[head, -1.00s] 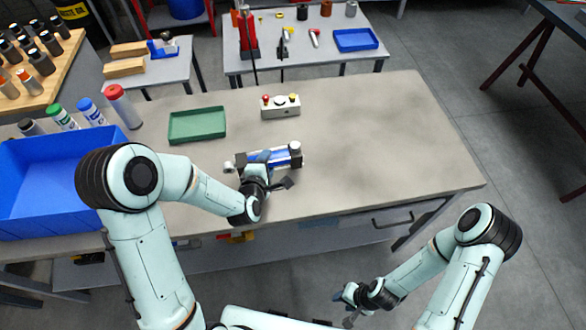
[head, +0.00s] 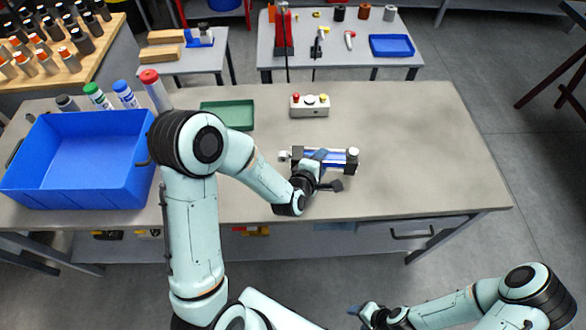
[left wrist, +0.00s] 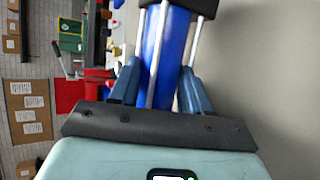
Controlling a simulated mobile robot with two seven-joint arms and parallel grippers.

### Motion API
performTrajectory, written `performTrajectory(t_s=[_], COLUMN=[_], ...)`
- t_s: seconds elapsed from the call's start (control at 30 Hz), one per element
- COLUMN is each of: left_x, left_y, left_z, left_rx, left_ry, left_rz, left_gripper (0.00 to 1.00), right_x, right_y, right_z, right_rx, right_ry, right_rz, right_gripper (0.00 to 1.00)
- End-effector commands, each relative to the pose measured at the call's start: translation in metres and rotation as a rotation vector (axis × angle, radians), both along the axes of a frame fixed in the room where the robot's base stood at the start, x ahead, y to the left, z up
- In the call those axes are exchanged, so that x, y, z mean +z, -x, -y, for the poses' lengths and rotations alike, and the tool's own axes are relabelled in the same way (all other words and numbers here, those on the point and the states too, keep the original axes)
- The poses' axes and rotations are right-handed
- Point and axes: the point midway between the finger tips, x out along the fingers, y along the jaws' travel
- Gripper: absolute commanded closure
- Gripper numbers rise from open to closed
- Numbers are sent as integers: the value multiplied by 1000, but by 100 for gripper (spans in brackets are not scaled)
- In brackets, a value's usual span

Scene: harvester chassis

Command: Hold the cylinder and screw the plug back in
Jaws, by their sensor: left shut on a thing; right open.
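The cylinder (head: 340,158), with a blue barrel, black end blocks and silver rods, lies roughly level over the middle of the grey workbench. My left gripper (head: 318,165) is shut around its barrel. In the left wrist view the blue barrel (left wrist: 172,55) sits between the two blue fingers of the left gripper (left wrist: 160,88). I cannot tell whether the cylinder touches the bench. A pale round piece (head: 352,152) stands at its right end; I cannot tell whether this is the plug. My right gripper (head: 360,311) is open, low in front of the bench, partly cut by the frame's bottom edge.
The bench is clear to the right of the cylinder. A table with tools (head: 345,60) stands behind.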

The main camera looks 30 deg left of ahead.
Motion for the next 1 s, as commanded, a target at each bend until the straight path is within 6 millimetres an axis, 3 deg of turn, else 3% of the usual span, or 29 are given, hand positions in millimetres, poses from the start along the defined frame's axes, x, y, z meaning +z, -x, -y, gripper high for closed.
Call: performTrajectory(t_s=[0.17,0.4,1.0], left_x=[34,98,158], left_y=[-12,-16,16], left_z=[-1,-13,-68], left_rx=[-45,-194,-298], left_ry=[-4,-8,-4], left_rz=[28,27,15], left_gripper=[100,100,100], right_x=[3,10,19], right_y=[-3,-10,-21], right_z=[0,0,0], right_rx=[0,0,0], right_ry=[0,0,0], right_rz=[3,11,23], right_gripper=[41,41,41])
